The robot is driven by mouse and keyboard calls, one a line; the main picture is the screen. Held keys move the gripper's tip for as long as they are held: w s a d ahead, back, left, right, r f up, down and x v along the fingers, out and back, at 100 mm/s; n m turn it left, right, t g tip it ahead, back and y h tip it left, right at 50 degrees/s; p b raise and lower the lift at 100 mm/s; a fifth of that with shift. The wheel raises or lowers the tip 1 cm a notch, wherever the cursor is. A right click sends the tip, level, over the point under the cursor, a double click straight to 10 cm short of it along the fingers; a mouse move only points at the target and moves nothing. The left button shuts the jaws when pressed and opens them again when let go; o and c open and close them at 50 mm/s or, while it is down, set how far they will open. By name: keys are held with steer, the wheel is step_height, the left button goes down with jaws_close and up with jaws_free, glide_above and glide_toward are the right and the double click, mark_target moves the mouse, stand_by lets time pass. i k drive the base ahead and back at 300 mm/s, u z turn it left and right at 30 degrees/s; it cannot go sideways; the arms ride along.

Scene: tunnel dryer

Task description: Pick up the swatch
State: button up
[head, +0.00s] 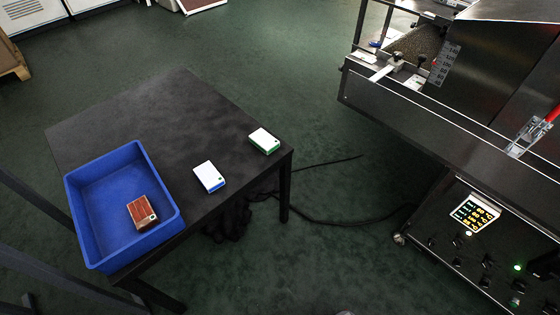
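Three small blocks that could be swatches are in the head view. A reddish-brown block (142,211) with a dark spot on top lies inside the blue bin (76,208), near its right wall. A white block with a blue side (208,176) lies on the dark table (130,108), just right of the bin. A white block with a green side (264,140) lies near the table's right corner. I cannot tell which one the task calls the swatch. My gripper is not in view.
The dryer (450,125), with a lit control panel (474,213), stands at the right. A dark cable (340,216) runs across the green floor between table and dryer. The table's far part is clear. A wooden pallet (12,62) is at the far left.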

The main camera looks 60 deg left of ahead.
mark_target(209, 177)
steer(key=u, duration=1.95)
steer(key=i, duration=1)
steer(key=u, duration=1)
